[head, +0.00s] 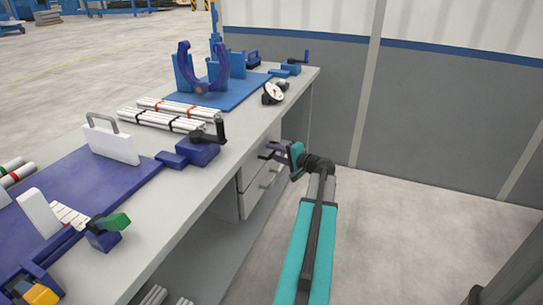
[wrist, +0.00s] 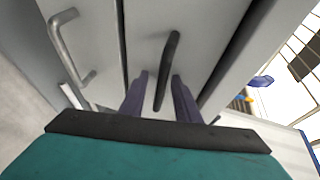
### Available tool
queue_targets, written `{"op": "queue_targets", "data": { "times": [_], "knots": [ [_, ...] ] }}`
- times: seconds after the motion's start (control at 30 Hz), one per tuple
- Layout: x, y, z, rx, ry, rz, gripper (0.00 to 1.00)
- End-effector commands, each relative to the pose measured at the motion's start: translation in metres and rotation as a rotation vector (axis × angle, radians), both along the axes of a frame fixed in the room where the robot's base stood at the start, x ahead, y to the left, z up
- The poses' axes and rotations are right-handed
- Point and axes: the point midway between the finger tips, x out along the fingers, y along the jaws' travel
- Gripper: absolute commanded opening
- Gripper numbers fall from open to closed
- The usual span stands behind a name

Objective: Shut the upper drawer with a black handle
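The upper drawer (wrist: 148,36) has a grey front with a black bar handle (wrist: 168,70), seen in the middle of the wrist view. My gripper (wrist: 160,86) has two purple fingers apart, one on each side of the handle. I cannot tell whether they touch it. In the head view my gripper (head: 270,151) is at the upper drawer front under the bench top, and hides most of the handle. Dark seams run along both sides of the drawer front. How far the drawer stands out is not clear.
A lower drawer with a grey handle (wrist: 75,48) lies beside it; this handle also shows in the head view (head: 270,178). The workbench (head: 262,125) carries pipes (head: 160,119), a blue stand (head: 225,92) and a black-handled clamp (head: 203,148). Floor to the right is clear (head: 400,230).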

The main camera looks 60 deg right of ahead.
Motion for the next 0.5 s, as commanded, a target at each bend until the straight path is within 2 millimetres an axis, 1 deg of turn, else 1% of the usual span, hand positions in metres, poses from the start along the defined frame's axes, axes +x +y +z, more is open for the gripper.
{"op": "queue_targets", "data": {
  "times": [0.3,0.43,0.5],
  "knots": [
    [-0.002,-0.002,0.002,-0.001,-0.002,-0.005,0.29],
    [-0.009,0.0,0.003,-0.001,-0.002,-0.005,0.29],
    [-0.016,0.0,0.004,0.0,-0.002,-0.006,0.29]
  ]
}}
